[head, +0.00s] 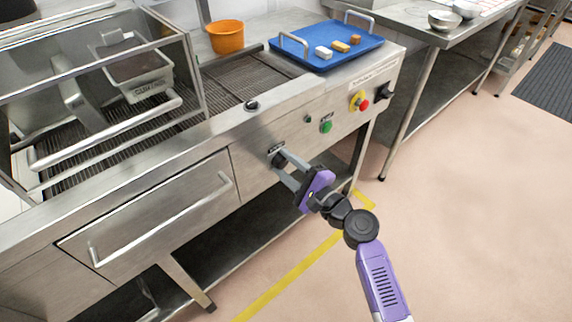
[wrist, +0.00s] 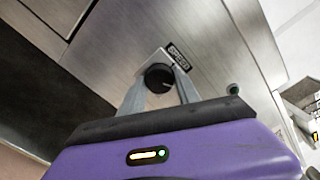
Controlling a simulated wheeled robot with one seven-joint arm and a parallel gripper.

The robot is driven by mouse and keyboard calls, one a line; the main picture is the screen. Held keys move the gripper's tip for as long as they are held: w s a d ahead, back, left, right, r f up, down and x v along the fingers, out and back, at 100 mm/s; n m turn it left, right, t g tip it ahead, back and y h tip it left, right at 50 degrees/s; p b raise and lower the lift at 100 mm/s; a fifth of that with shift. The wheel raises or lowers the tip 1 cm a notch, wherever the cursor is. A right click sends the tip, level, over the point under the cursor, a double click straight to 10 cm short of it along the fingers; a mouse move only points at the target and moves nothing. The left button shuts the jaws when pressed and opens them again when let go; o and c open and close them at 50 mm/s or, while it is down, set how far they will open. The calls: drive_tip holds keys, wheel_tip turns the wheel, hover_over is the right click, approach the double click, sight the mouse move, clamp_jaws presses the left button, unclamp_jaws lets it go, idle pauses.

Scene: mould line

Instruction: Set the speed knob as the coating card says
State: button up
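The speed knob (wrist: 159,77) is round and black with a light pointer mark. It sits on the machine's steel front panel beside a label (wrist: 179,56) reading SPEED. In the head view the knob (head: 278,161) is partly hidden by my gripper (head: 281,161). In the wrist view the two grey fingers of my gripper (wrist: 160,82) stand apart, one on each side of the knob. I cannot tell whether they touch or press on it. The knob's scale cannot be read. I cannot make out a coating card.
On the panel to the right are a green button (head: 326,127) and a red emergency stop on yellow (head: 359,101). A blue tray (head: 335,62) with small pieces and an orange pot (head: 226,37) stand on top. A drawer handle (head: 160,220) juts out at left. Floor at right is clear.

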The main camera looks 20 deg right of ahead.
drive_tip(key=o, duration=0.4)
drive_tip(key=shift+c, duration=0.2)
drive_tip(key=v, duration=0.8)
drive_tip(key=shift+w, duration=0.1)
